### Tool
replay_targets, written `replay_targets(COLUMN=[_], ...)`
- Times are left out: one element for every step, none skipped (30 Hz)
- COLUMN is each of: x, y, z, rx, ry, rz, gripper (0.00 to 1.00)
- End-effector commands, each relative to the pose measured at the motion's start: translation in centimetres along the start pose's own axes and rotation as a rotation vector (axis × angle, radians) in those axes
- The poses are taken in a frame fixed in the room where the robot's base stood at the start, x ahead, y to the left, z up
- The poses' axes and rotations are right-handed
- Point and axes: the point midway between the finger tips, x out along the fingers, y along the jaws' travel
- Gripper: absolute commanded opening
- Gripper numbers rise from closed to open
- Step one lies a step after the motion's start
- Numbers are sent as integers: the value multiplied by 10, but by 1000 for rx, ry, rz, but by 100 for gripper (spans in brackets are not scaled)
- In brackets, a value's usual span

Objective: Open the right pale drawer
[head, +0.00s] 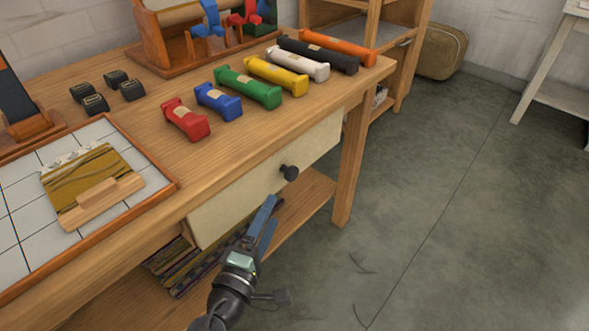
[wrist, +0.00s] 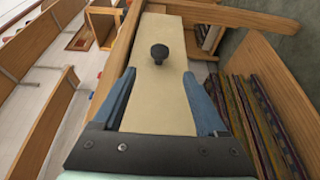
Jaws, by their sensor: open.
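The pale drawer (head: 265,185) is set under the front edge of the wooden table and has a round black knob (head: 289,173). Its left end shows standing a little out from the table frame. My gripper (head: 266,222) is in front of and below the drawer front, apart from the knob. In the wrist view the drawer front (wrist: 160,95) runs between my gripper's two blue fingers (wrist: 158,92), which are spread wide with nothing between them. The knob (wrist: 159,53) is beyond the fingertips, roughly centred. Whether a finger touches the drawer front, I cannot tell.
A tiled tray (head: 22,233) holds a wooden piece with a patterned cloth. Folded striped textiles (head: 190,262) lie on the lower shelf.

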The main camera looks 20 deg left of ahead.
Motion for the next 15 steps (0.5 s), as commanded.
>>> replay_targets(x=[10,16,24,30,37,45,51,58,65,71,76,83,88,92,97], y=[1,0,0,0,1,0,0,0,0,0,0,0,0,0,0], z=[1,1,1,1,1,1,1,1,1,1,1,1,1,1,1], rx=[1,0,1,2,2,2,2,3,4,4,3,3,3,3,3], ry=[-3,-3,-3,-3,-3,-3,-3,-3,-2,-2,-2,-3,-3,-3,-2], rz=[3,3,4,3,3,4,3,3,3,3,3,2,3,2,3], gripper=[75,75,75,75,75,75,75,75,75,75,75,75,75,75,75])
